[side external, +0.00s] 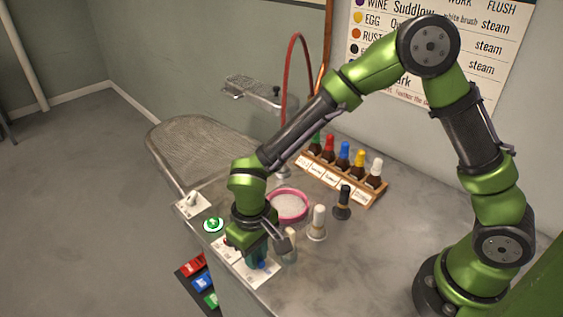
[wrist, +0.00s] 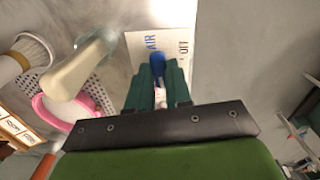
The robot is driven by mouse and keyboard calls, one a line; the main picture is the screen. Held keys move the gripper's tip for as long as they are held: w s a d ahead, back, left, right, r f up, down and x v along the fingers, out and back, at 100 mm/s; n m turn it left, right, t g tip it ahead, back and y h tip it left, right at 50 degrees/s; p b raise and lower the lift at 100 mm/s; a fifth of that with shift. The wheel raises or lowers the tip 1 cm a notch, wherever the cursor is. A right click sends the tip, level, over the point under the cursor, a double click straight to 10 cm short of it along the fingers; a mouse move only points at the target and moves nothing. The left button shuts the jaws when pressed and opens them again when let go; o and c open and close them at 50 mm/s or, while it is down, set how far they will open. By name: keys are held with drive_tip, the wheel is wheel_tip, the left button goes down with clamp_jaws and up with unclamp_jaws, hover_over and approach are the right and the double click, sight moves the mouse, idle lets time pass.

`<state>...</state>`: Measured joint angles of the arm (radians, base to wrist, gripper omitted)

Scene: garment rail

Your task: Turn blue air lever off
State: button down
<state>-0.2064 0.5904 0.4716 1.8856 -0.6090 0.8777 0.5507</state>
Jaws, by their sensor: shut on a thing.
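The blue air lever (wrist: 157,60) shows in the wrist view between the tips of my gripper (wrist: 158,78), which is shut on it. The lever sits on a white label plate (wrist: 137,42) printed with "AIR" and "OFF"; "OFF" is to the right of the lever. In the side view my gripper (side external: 258,258) points down at the front edge of the table, over the white plate (side external: 258,276). A bit of blue shows at the fingertips there. My fingers hide the lower part of the lever.
A pale-handled brush (side external: 291,243) stands close beside my gripper, with another brush (side external: 317,224) and a dark-handled one (side external: 342,203) behind it. A pink-rimmed dish (side external: 288,204), a green button (side external: 213,224) and a bottle rack (side external: 342,180) are near.

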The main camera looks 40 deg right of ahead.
drive_tip(key=n, duration=0.8)
drive_tip(key=shift+n, duration=0.4)
drive_tip(key=n, duration=0.4)
drive_tip(key=shift+n, duration=1.9)
drive_tip(key=c, duration=1)
unclamp_jaws()
drive_tip(key=shift+c, duration=0.2)
drive_tip(key=shift+r, duration=0.1)
wheel_tip(320, 180, up, 17)
